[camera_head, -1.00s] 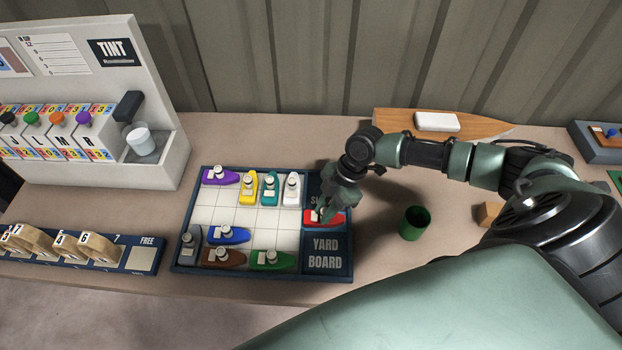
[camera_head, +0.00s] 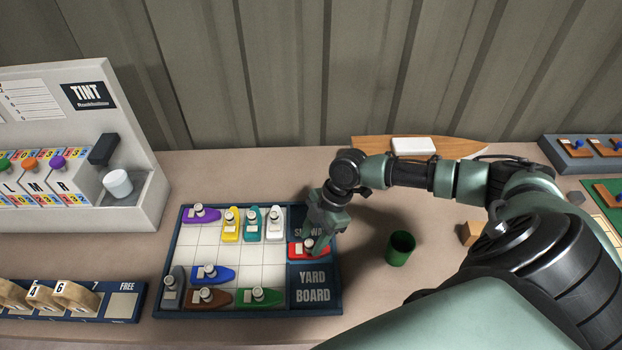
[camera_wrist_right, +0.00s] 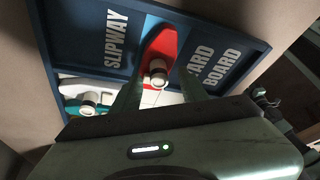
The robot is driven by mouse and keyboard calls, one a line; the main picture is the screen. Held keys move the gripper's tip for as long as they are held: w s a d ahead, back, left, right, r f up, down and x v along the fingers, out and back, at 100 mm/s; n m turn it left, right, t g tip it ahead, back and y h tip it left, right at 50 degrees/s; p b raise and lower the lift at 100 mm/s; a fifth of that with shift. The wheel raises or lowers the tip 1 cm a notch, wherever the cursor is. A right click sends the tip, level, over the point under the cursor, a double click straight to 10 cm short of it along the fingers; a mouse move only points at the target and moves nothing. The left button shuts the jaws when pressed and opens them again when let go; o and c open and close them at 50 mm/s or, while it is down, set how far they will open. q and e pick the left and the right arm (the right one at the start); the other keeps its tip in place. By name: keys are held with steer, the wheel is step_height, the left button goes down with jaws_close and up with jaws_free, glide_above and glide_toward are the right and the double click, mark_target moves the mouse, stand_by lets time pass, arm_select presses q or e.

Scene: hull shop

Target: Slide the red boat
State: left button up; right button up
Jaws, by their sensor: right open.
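The red boat (camera_head: 309,249) lies on the right side of the yard board (camera_head: 315,308), in the strip between the slipway and yard board labels. It also shows in the right wrist view (camera_wrist_right: 163,47), with its pale round peg (camera_wrist_right: 158,74) between my fingers. My right gripper (camera_head: 311,245) is down over the red boat. Its jaws are open, one finger on each side of the peg. The stern end of the boat is partly hidden by the fingers. My left gripper is not in view.
Purple, yellow, teal, white, blue, grey, brown and green boats sit on the board's grid, left of the red boat. A green cup (camera_head: 400,248) stands right of the board. The tint dispenser (camera_head: 110,170) and a numbered rack (camera_head: 75,300) are at left.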

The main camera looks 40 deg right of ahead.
steer(key=b+v, duration=0.1)
steer(key=v, duration=0.4)
steer(key=shift+d+r, duration=0.2)
steer(key=shift+d, duration=0.05)
steer(key=shift+r, duration=0.4)
steer(key=shift+s+f, duration=0.1)
